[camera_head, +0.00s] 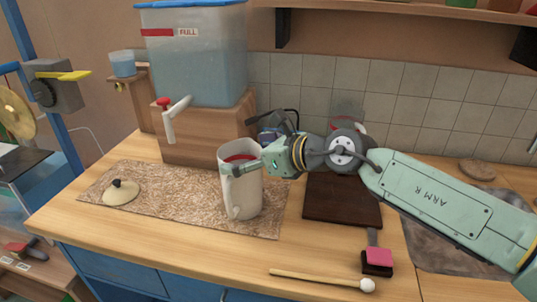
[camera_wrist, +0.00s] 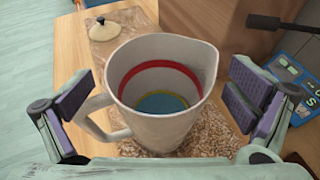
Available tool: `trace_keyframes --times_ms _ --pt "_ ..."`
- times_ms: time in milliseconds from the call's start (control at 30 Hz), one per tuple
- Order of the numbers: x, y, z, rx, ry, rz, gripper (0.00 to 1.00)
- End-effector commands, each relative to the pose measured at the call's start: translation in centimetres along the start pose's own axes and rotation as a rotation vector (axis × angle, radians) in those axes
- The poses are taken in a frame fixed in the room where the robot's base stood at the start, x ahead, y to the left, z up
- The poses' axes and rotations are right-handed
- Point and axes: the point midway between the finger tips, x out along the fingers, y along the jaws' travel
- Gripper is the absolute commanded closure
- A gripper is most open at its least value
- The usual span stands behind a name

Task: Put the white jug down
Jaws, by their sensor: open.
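The white jug (camera_head: 242,195) stands upright on a speckled brown mat (camera_head: 165,205) near the front of the counter. In the wrist view I look down into the jug (camera_wrist: 165,130). It shows a red ring, a thin yellow ring and blue at the bottom, and its handle points left. My gripper (camera_wrist: 168,100) is open, with one purple-padded finger on each side of the jug and a visible gap on the right. The left finger is close to the handle; I cannot tell if they touch. In the head view my gripper (camera_head: 255,166) is at the jug's upper part.
A cream lid with a black knob (camera_head: 121,193) lies on the mat's left. A wooden block with a blue-lidded tank (camera_head: 200,55) and a tap (camera_head: 173,118) stands behind. A dark board (camera_head: 342,200), a pink-and-black brush (camera_head: 378,258) and a mallet (camera_head: 320,278) lie to the right.

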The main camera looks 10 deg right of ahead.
Motion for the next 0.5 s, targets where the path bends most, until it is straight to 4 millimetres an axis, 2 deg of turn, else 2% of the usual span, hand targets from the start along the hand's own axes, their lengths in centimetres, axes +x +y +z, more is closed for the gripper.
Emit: trace_keyframes --times_ms 33,300,500 --pt "-0.9 -0.2 -0.5 0.002 -0.004 -0.005 0.01" --pt "-6.8 -0.1 -0.5 0.001 -0.004 -0.004 0.01" --pt "-9.8 0.0 -0.3 0.0 -0.003 -0.002 0.01"
